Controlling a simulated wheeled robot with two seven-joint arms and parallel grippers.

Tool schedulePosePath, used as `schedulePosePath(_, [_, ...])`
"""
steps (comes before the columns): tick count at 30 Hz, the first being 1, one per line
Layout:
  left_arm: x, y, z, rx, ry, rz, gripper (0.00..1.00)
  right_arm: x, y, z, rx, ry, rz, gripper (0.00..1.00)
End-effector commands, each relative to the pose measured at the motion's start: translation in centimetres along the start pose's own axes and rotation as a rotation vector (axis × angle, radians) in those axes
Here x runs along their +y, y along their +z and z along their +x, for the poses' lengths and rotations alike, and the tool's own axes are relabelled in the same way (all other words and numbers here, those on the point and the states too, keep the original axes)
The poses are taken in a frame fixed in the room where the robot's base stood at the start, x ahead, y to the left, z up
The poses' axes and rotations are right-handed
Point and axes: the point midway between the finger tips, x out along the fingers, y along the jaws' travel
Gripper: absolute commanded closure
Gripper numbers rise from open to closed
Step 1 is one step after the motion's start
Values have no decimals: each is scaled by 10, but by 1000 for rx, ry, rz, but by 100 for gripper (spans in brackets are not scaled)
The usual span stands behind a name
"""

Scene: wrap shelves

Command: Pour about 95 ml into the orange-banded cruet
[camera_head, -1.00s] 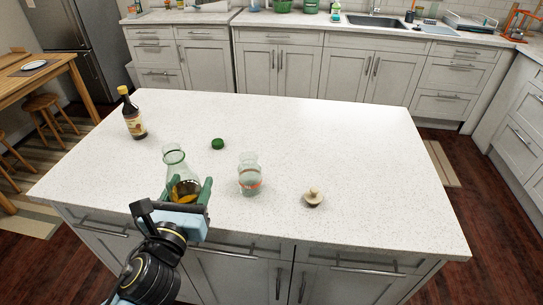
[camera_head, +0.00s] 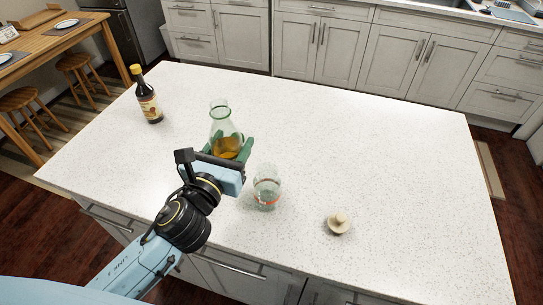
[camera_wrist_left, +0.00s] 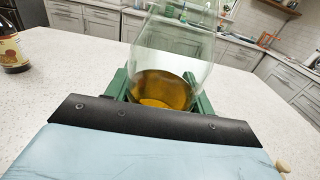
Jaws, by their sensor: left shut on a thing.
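My left gripper (camera_head: 228,147) is shut on a clear glass flask (camera_head: 220,116), its green fingers on either side of the lower body. The flask is nearly upright and holds amber liquid low inside. In the left wrist view the flask (camera_wrist_left: 178,50) rises between the fingers, its top cut off by the frame. The orange-banded cruet (camera_head: 267,186) stands on the island counter, to the right of the gripper and nearer the camera. It is clear glass, with the band low on its body; I cannot tell its liquid level. My right gripper is not in view.
A dark bottle with a yellow cap (camera_head: 148,98) stands at the far left of the white counter (camera_head: 360,140). It also shows in the left wrist view (camera_wrist_left: 12,50). A pale round stopper (camera_head: 339,222) lies right of the cruet. The counter's right side is clear.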

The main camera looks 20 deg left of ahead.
Motion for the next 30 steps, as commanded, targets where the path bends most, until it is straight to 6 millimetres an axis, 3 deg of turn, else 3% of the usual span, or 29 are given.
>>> schedulePosePath(3, [-2,-2,9,-2,-79,10,85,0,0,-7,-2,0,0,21])
schedulePosePath(12, [-8,-33,22,3,-331,1,85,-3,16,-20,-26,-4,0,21])
schedulePosePath(30, [-8,-48,21,-1,-423,-1,85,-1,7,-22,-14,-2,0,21])
